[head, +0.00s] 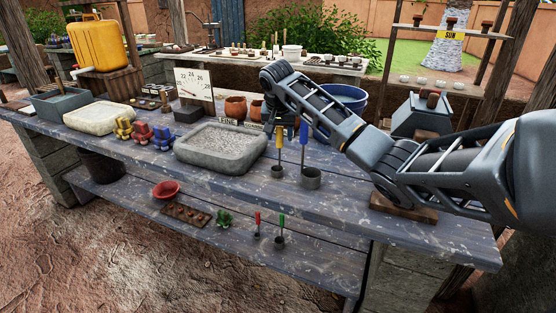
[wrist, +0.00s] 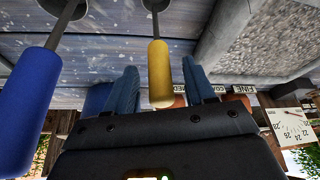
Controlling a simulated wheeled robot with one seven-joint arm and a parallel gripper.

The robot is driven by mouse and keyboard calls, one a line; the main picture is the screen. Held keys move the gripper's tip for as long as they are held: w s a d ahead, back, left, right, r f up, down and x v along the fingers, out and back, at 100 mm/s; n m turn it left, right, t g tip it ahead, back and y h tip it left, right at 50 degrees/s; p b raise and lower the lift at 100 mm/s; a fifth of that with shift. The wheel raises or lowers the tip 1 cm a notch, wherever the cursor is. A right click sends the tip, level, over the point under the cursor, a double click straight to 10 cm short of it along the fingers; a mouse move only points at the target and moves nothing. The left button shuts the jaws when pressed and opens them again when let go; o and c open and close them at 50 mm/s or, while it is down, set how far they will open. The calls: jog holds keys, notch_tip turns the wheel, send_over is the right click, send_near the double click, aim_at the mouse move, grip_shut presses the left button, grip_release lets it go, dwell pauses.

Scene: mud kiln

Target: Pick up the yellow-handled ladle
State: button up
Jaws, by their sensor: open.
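The yellow-handled ladle (head: 279,137) stands upright on the tabletop in the head view, its thin stem rising from a small round cup. In the wrist view its yellow handle (wrist: 160,75) shows between the two blue fingers of my gripper (wrist: 159,66). The fingers are open, with visible gaps on both sides of the handle. In the head view my gripper (head: 269,120) is beside the yellow handle, partly hidden by my arm. A blue-handled ladle (head: 303,133) stands just right of it; its blue handle (wrist: 32,105) is left of my fingers in the wrist view.
A grey stone basin (head: 222,146) of grit lies left of the ladles, with a dial board (head: 194,84) and clay pots (head: 236,107) behind. A blue bucket (head: 345,97) is behind my arm. Red- and green-handled ladles (head: 280,230) stand on the lower shelf. The table's front strip is clear.

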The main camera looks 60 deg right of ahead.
jog(key=shift+w+d+f, duration=0.1)
jog(key=shift+d+f, duration=0.05)
jog(key=shift+f, duration=0.35)
grip_shut()
